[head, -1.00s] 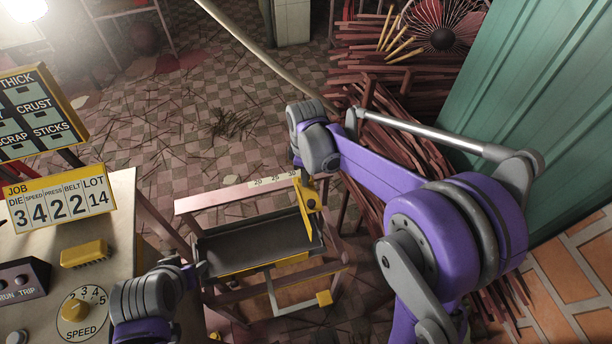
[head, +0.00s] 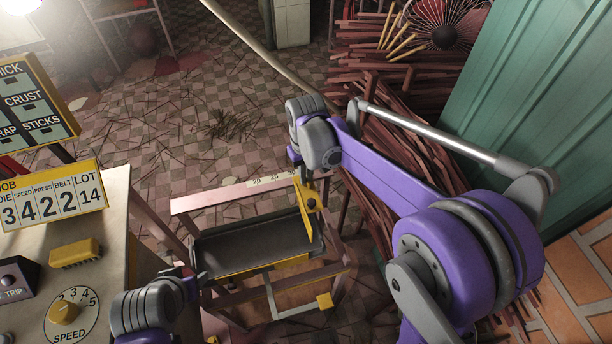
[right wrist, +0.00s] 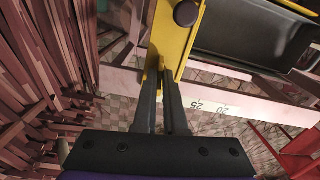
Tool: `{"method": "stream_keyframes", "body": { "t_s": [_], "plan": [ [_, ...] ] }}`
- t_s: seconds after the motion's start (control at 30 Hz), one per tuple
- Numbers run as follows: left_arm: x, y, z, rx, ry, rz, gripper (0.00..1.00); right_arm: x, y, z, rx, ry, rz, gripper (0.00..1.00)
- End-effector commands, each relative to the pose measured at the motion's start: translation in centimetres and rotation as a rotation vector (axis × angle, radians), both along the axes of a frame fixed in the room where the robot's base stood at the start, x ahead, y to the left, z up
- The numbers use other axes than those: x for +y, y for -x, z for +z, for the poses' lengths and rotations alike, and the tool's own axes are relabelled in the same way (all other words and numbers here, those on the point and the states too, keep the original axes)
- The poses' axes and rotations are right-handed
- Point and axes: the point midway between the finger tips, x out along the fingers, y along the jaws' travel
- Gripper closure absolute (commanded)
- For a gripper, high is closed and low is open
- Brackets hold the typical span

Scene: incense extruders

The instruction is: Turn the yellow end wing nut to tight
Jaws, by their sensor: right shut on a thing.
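The yellow end (head: 309,208) is an upright yellow plate on the pale scaled rail, at the right end of the dark tray. In the right wrist view the yellow end (right wrist: 176,42) rises from the fingertips and carries a dark round knob. My right gripper (head: 308,180) reaches down to its top. In the right wrist view my right gripper (right wrist: 164,80) has its two dark fingers close together at the yellow end's base, on the wing nut, which they mostly hide. My left gripper (head: 200,277) is at the tray's left edge; its fingers are too small to read.
The dark tray (head: 225,252) sits in a pinkish frame with a scaled rail (head: 235,192). A machine panel with a speed dial (head: 66,312) stands at left. Piles of brown sticks (head: 400,150) and a green corrugated wall (head: 540,100) are at right.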

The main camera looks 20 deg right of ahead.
Motion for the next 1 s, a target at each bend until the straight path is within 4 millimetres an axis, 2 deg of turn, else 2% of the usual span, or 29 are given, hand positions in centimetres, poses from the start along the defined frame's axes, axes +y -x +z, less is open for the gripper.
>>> {"method": "stream_keyframes", "body": {
  "t_s": [1.0],
  "plan": [
    [0.0, 0.5, -1.8, 0.009, 0.0, 0.0, 0.42, 0.0, 0.0, 0.0, -0.001, 0.0, -0.965, 1.0]
  ]
}}
